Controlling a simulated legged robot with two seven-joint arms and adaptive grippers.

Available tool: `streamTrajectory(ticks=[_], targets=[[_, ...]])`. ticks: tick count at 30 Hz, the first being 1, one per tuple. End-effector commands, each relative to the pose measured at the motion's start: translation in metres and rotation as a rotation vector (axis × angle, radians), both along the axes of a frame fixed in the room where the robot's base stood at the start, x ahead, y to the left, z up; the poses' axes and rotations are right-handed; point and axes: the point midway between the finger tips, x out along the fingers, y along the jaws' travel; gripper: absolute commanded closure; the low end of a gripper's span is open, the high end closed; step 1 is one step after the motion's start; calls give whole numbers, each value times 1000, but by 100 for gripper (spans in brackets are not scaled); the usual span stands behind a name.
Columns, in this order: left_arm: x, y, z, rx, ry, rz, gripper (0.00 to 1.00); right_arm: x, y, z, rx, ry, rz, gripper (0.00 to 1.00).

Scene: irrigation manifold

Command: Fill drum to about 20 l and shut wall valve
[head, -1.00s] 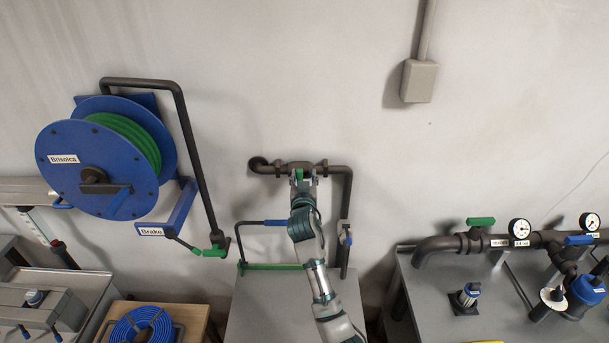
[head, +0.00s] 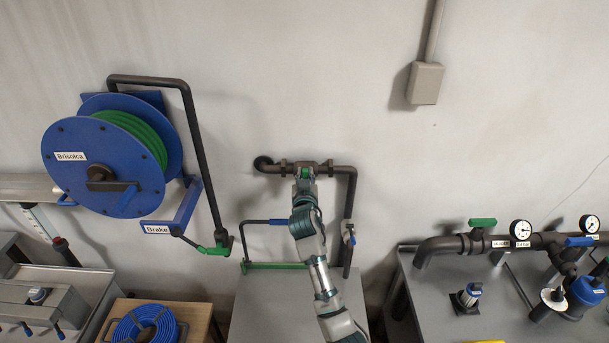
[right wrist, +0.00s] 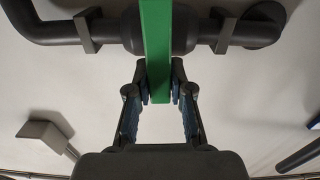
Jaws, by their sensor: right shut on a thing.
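The wall valve (head: 294,167) sits in a dark pipe on the wall, in the middle of the head view. Its green lever (right wrist: 155,45) stands out lengthwise in the right wrist view, with the dark valve body (right wrist: 182,28) behind it. My right gripper (head: 304,179) is at the valve, and its fingers (right wrist: 163,85) are shut on the end of the lever. My gripper and arm partly cover the valve in the head view. The pipe (head: 350,210) turns down at the right. I cannot make out a drum or a fill level. My left gripper is not in view.
A blue hose reel (head: 75,140) hangs at the left, with a crank pipe beside it. A grey cabinet (head: 270,300) stands below the valve. The wall above is mostly clear.

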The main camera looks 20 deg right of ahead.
Motion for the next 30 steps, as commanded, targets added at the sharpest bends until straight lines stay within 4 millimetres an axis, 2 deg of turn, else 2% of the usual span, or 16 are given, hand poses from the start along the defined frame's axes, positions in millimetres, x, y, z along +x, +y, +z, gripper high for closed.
streamTrajectory(ticks=[8,30], targets=[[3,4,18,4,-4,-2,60,2,7,1,-162,50,6,100],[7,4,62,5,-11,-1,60,6,22,-10,-802,236,8,100]])
